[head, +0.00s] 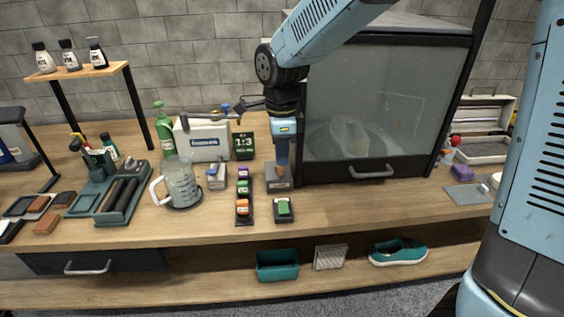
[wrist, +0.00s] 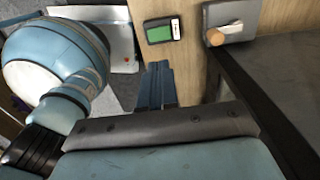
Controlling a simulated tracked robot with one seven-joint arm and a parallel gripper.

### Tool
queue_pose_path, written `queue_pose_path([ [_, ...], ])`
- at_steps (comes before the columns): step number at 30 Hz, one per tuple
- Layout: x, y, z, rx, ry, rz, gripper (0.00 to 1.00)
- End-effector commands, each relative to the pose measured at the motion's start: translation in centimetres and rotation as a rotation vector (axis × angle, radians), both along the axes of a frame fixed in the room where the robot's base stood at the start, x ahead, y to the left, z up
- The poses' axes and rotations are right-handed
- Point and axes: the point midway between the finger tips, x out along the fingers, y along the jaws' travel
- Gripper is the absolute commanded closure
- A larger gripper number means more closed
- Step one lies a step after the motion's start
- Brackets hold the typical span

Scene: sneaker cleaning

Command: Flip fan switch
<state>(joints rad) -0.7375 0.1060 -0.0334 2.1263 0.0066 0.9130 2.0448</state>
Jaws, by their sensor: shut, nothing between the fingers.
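A small grey box with a wooden-coloured knob, which looks like the fan switch (head: 279,184), sits on the bench by the left front corner of the glass cabinet (head: 390,100). In the wrist view the switch (wrist: 236,14) is at the upper right, its knob (wrist: 215,37) tilted toward the left. My gripper (head: 282,163) points down in front of the switch in the head view and partly covers it. In the wrist view my shut, empty gripper (wrist: 157,80) is left of and below the knob, with a visible gap. The fan itself is not clearly visible.
A black box with a green top (head: 284,208) stands just in front of the switch. A tray of coloured blocks (head: 243,201), a measuring jug (head: 180,182) and a 1:3 sign (head: 243,146) are to the left. The cabinet blocks the right side.

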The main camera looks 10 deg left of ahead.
Motion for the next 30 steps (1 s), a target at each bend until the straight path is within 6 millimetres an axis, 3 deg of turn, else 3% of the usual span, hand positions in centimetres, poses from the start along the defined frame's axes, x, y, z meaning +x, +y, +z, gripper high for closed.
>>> queue_pose_path([
  [23, -1.3, -0.6, -0.2, -0.001, 0.003, -0.002, 1.00],
  [30, -1.3, -0.6, -2.4, -0.002, 0.006, -0.002, 1.00],
])
